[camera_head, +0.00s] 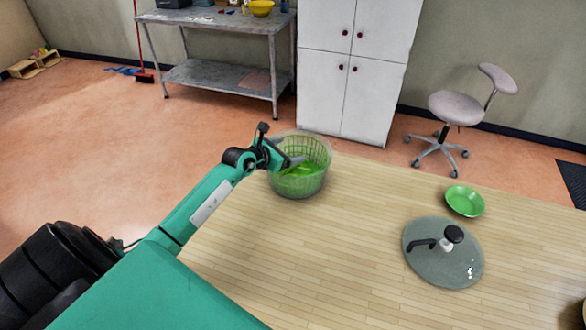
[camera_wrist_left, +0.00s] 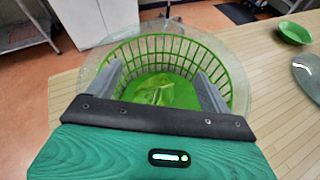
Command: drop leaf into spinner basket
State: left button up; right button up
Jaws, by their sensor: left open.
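The spinner basket (camera_head: 318,150) is a green slotted basket inside a clear bowl (camera_head: 313,190), near the table's far left edge. In the left wrist view the basket (camera_wrist_left: 213,62) lies straight ahead, with a pale green leaf (camera_wrist_left: 155,92) on its bright green floor. My left gripper (camera_head: 290,162) is over the basket's near side. In the left wrist view its two fingers (camera_wrist_left: 158,85) are spread wide with nothing between their tips. Whether the fingertips are below the rim is hard to tell. My right gripper is not in view.
A clear lid (camera_head: 430,265) with a black crank lies on the table, right of the basket. A small green bowl (camera_head: 465,201) sits behind it. The wooden table (camera_head: 345,225) between basket and lid is clear. A stool (camera_head: 455,108) and white cabinet (camera_head: 350,90) stand beyond.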

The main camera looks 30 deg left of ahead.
pick_arm(q)
jog(key=b+v, duration=0.4)
jog(key=v, duration=0.9)
jog(key=shift+s, duration=0.2)
